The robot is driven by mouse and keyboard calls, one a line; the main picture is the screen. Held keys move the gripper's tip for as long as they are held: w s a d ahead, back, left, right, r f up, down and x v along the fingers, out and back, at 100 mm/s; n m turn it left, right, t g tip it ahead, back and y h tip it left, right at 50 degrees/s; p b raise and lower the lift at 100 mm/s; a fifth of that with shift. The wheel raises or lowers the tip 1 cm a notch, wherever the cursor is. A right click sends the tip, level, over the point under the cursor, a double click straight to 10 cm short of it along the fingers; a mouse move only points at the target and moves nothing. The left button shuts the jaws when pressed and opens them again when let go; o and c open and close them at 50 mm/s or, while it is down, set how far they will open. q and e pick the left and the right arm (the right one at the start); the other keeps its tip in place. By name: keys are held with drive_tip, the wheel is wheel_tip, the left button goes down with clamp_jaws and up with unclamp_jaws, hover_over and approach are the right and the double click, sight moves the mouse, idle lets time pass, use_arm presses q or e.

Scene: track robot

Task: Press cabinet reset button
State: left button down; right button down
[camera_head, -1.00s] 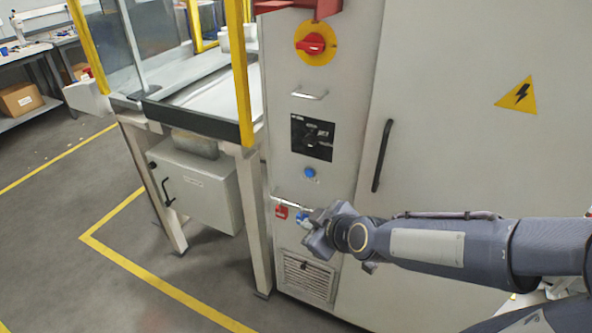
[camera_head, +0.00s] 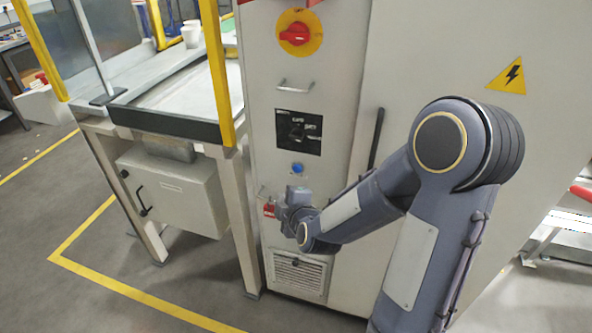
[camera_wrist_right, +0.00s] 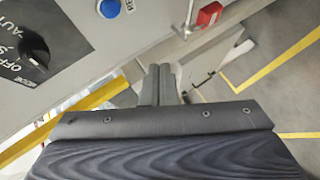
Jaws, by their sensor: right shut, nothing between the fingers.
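The blue round reset button (camera_head: 297,168) sits on the grey cabinet's front panel (camera_head: 345,75), below a black selector switch plate (camera_head: 298,132). The button also shows in the right wrist view (camera_wrist_right: 109,8) at the top, beside a label that is only partly legible. My right gripper (camera_head: 287,202) is in front of the panel, below the button and apart from it. In the right wrist view its two fingers (camera_wrist_right: 158,72) are together with nothing between them, and the button lies above and left of their tips. My left gripper is not in view.
A red lockout tag (camera_head: 269,210) hangs left of my right gripper, also seen in the right wrist view (camera_wrist_right: 208,14). A metal handle (camera_head: 295,86) and a red rotary switch (camera_head: 295,34) are above. A black door handle (camera_head: 376,138) is to the right. A yellow-framed workstation (camera_head: 220,75) stands left.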

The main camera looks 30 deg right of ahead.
sight(294, 172)
drive_tip(key=shift+w+d+b, duration=0.35)
drive_tip(key=shift+w+d, duration=1)
drive_tip(key=shift+d, duration=0.25)
drive_tip(key=shift+w+d+b, duration=0.3)
drive_tip(key=shift+w+d, duration=1.05)
drive_tip(key=shift+d, duration=0.25)
drive_tip(key=shift+w+d, duration=0.25)
drive_tip(key=shift+d, duration=0.05)
drive_tip(key=shift+w+d+b, duration=0.3)
drive_tip(key=shift+d+b, duration=0.1)
drive_tip(key=shift+b, duration=0.15)
drive_tip(key=shift+s+a, duration=0.1)
drive_tip(key=shift+a, duration=0.05)
idle(0.5)
drive_tip(key=shift+s+a, duration=0.5)
drive_tip(key=shift+a, duration=0.05)
drive_tip(key=shift+s+a+p, duration=0.65)
drive_tip(key=shift+s+a, duration=0.95)
drive_tip(key=shift+a, duration=0.3)
